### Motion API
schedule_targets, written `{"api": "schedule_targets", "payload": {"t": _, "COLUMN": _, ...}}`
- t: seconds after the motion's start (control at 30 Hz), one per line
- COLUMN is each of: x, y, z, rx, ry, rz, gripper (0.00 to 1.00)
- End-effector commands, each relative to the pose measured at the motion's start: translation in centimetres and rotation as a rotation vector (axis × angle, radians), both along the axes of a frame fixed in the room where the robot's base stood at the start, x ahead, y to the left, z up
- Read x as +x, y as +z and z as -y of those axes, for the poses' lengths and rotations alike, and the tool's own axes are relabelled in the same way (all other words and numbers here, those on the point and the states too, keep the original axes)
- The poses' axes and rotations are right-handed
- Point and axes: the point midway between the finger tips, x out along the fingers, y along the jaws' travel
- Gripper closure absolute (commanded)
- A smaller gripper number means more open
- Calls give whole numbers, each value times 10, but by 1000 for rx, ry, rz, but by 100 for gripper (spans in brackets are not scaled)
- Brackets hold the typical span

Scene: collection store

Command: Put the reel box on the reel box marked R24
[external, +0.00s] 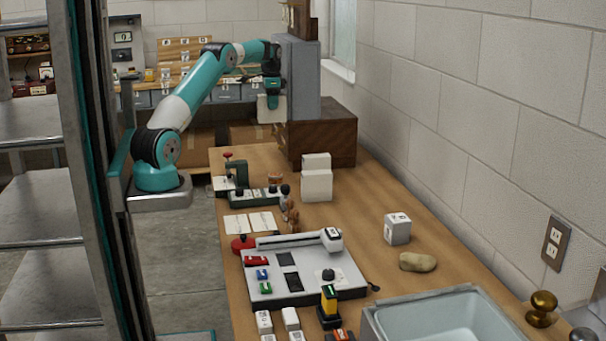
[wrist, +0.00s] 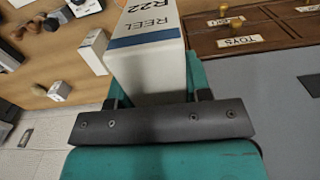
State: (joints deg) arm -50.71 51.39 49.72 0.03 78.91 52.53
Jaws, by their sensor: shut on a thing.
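My gripper (external: 272,100) is raised beside the dark wooden cabinet, at the far end of the bench. It is shut on a white reel box (wrist: 150,50), which has a blue stripe and reads "REEL R22" in the wrist view. The held box also shows as a pale block (external: 270,112) under my gripper in the external view. Two white boxes stand on the bench in front of the cabinet, a nearer one (external: 317,186) and one behind it (external: 316,160). Their markings cannot be read, so I cannot tell which is R24.
The wooden cabinet (external: 330,135) has labelled drawers, one reading "TOYS" (wrist: 237,41). A grey machine (external: 300,282), small green-based device (external: 255,195), white cube (external: 397,229), tan lump (external: 417,262) and sink (external: 440,310) occupy the bench. Bare wood lies right of the white boxes.

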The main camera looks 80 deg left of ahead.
Motion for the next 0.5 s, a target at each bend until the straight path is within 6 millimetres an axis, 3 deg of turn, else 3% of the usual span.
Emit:
{"api": "schedule_targets", "payload": {"t": 0.03, "x": 21, "y": 22, "z": 24, "rx": 0, "ry": -9, "rz": 0, "gripper": 86}}
{"api": "schedule_targets", "payload": {"t": 0.2, "x": 71, "y": 50, "z": 101, "rx": 0, "ry": 4, "rz": 0, "gripper": 86}}
{"api": "schedule_targets", "payload": {"t": 0.4, "x": 104, "y": 73, "z": 178, "rx": 0, "ry": 19, "rz": 1, "gripper": 86}}
{"api": "schedule_targets", "payload": {"t": 0.5, "x": 111, "y": 78, "z": 202, "rx": 0, "ry": 25, "rz": 1, "gripper": 86}}
